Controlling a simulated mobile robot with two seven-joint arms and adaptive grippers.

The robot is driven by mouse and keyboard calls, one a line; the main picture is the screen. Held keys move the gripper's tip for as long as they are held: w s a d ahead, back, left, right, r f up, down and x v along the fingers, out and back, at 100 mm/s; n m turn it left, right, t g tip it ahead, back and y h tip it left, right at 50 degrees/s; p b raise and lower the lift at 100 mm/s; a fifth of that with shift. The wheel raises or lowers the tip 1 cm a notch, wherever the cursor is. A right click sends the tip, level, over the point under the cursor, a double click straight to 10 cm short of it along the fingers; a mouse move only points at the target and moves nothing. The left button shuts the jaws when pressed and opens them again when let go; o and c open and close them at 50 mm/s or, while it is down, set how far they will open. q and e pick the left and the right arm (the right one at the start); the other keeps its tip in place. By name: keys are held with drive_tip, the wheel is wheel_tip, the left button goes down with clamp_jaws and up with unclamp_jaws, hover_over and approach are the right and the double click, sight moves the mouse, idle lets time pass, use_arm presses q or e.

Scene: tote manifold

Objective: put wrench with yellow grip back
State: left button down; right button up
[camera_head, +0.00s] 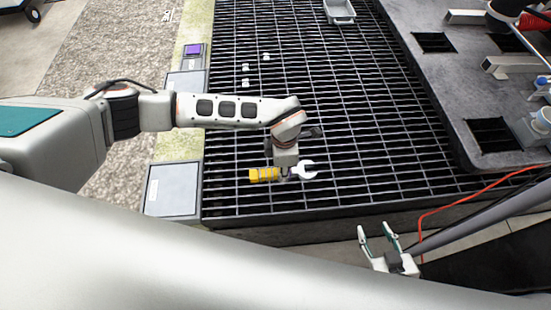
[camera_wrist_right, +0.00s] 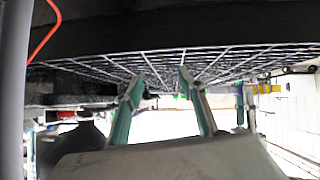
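The wrench with yellow grip (camera_head: 264,175) lies roughly level over the near-left part of the black grating, its grip to the left and its pale open jaw to the right. My left gripper (camera_head: 285,174) points down at the wrench's middle and appears shut on it; its fingertips are mostly hidden. Whether the wrench touches the grating is unclear. In the right wrist view, a yellow piece (camera_wrist_right: 265,88), seemingly the grip, shows at the right edge. My right gripper (camera_head: 378,232) is open and empty in front of the grating's near edge; its spread fingers also show in the wrist view (camera_wrist_right: 160,90).
The black grating (camera_head: 340,100) is mostly bare, with several small white pieces (camera_head: 245,69) and a grey tray (camera_head: 340,11) farther back. Flat grey panels (camera_head: 172,190) line its left. A dark slab (camera_head: 440,90) with fittings stands right. A red cable (camera_head: 460,200) runs near my right gripper.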

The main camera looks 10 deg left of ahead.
use_arm(q)
drive_tip(key=shift+f, duration=0.3)
drive_tip(key=shift+s+a+f, duration=0.1)
drive_tip(key=shift+f, duration=0.15)
wheel_tip(320, 180, down, 4)
drive_tip(key=b, duration=0.3)
drive_tip(key=shift+s+f+b, duration=0.1)
drive_tip(key=shift+f+b, duration=0.15)
drive_tip(key=shift+b, duration=0.05)
drive_tip(key=shift+f, duration=0.3)
drive_tip(key=shift+f+b, duration=0.25)
drive_tip(key=shift+b, duration=0.15)
drive_tip(key=shift+f, duration=0.25)
drive_tip(key=shift+w, duration=0.2)
use_arm(e)
wheel_tip(320, 180, down, 3)
drive_tip(key=shift+w, duration=0.1)
drive_tip(key=shift+f, duration=0.1)
